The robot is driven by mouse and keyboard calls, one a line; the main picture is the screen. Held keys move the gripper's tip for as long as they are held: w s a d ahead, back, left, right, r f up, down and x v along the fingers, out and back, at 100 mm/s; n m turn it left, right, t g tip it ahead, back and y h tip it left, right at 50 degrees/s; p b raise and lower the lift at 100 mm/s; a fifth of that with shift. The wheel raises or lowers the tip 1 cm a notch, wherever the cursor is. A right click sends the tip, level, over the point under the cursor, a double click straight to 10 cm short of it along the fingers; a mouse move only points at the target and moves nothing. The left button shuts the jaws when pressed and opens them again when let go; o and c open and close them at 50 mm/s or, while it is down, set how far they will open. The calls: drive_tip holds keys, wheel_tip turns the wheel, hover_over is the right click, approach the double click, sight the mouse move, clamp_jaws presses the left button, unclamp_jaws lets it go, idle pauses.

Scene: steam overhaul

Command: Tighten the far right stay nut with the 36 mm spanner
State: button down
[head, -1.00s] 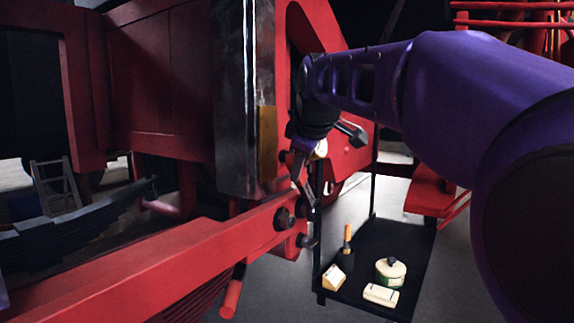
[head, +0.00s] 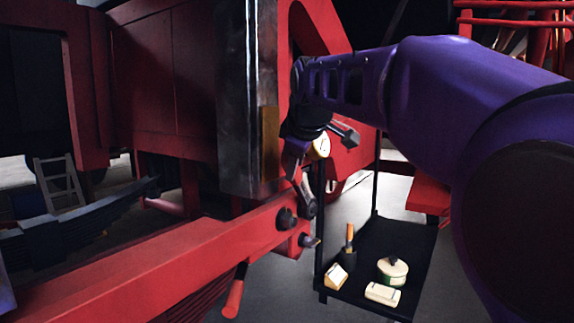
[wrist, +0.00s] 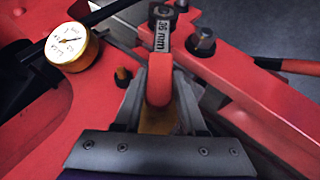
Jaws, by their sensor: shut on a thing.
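My gripper (wrist: 158,110) is shut on the red grip of the spanner (wrist: 160,75), which is marked "36 mm". The spanner points away from the gripper, its head at the top edge of the wrist view. In the head view the spanner (head: 308,196) hangs below my gripper (head: 298,166), close to the red beam. A dark nut (head: 286,218) sits on the beam's end, with a second nut (head: 309,241) lower right. In the wrist view one nut (wrist: 203,40) stands just right of the spanner head.
The red beam (head: 170,255) runs from lower left to the nuts. A round dial gauge (head: 320,147) is beside my wrist and left in the wrist view (wrist: 68,47). A black trolley (head: 412,255) below holds a round tin (head: 392,272), small boxes and an orange-handled tool.

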drive_tip(key=shift+r, duration=0.2)
drive_tip(key=shift+w+d+r+g+y+p, duration=0.4)
drive_tip(key=shift+w+d+r+g+p, duration=0.15)
drive_tip(key=shift+w+p, duration=0.2)
drive_tip(key=shift+w+d+r+m+g+y, duration=0.3)
drive_tip(key=shift+w+d+r+m+g, duration=0.1)
drive_tip(key=shift+w+d+g, duration=0.35)
drive_tip(key=shift+a, duration=0.15)
drive_tip(key=shift+w+d+r+g+y, duration=0.2)
drive_tip(key=shift+w+d, duration=0.1)
drive_tip(key=shift+w, duration=0.15)
drive_tip(key=shift+w+d+r+g+y, duration=0.1)
drive_tip(key=shift+w+d+g+y, duration=0.1)
drive_tip(key=shift+w+d, duration=0.15)
